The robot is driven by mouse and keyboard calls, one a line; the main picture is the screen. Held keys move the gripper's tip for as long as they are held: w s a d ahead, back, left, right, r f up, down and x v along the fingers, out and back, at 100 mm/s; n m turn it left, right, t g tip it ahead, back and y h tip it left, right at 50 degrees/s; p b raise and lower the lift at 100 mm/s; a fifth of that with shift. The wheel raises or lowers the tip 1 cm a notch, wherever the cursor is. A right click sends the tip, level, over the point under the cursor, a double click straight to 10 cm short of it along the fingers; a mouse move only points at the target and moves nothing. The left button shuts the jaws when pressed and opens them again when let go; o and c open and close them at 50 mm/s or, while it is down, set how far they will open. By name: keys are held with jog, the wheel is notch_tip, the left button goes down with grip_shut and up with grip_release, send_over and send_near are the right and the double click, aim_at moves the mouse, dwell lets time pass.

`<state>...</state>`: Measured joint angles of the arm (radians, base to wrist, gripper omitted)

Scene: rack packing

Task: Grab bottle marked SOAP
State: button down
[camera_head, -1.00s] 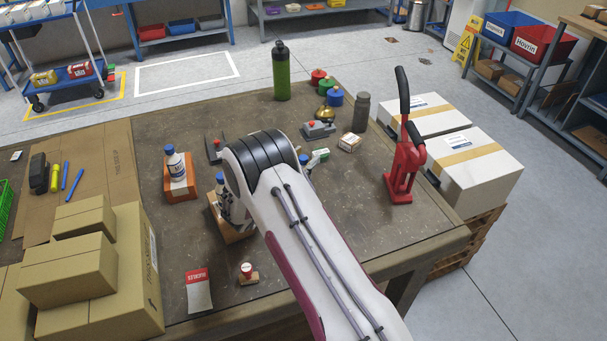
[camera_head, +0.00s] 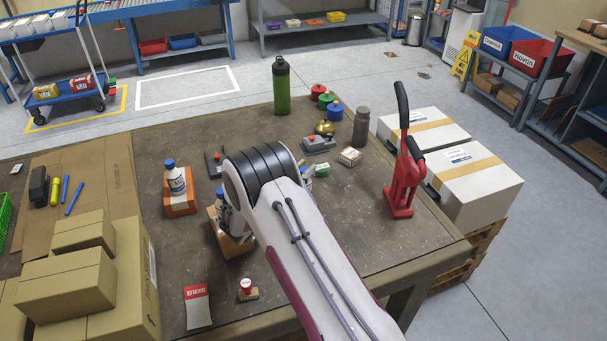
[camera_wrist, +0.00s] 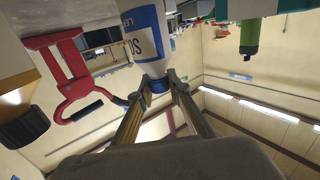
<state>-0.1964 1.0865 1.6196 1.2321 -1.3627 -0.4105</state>
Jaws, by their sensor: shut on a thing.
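A white bottle with a blue label (camera_wrist: 148,35) and a blue cap (camera_wrist: 155,84) fills the top middle of the wrist view, upside down in the picture. Only part of its label lettering shows, with an S and an O or D. My gripper (camera_wrist: 157,88) is shut on this bottle at its cap, a finger on each side. In the head view my arm hides most of it and the gripper; it appears to be over a brown box (camera_head: 236,246). Another white bottle with a blue cap (camera_head: 176,179) stands upright on an orange-brown box (camera_head: 181,206) to the left.
A red lever press (camera_head: 403,185) stands at the table's right side. A green bottle (camera_head: 282,90), a grey bottle (camera_head: 361,127) and small lidded items are at the back. Stacked cartons (camera_head: 80,270) fill the front left. A red-topped card (camera_head: 197,306) and a stamp (camera_head: 247,289) lie in front.

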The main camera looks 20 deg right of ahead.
jog(key=shift+r, duration=4.4)
jog(key=shift+d, duration=0.1)
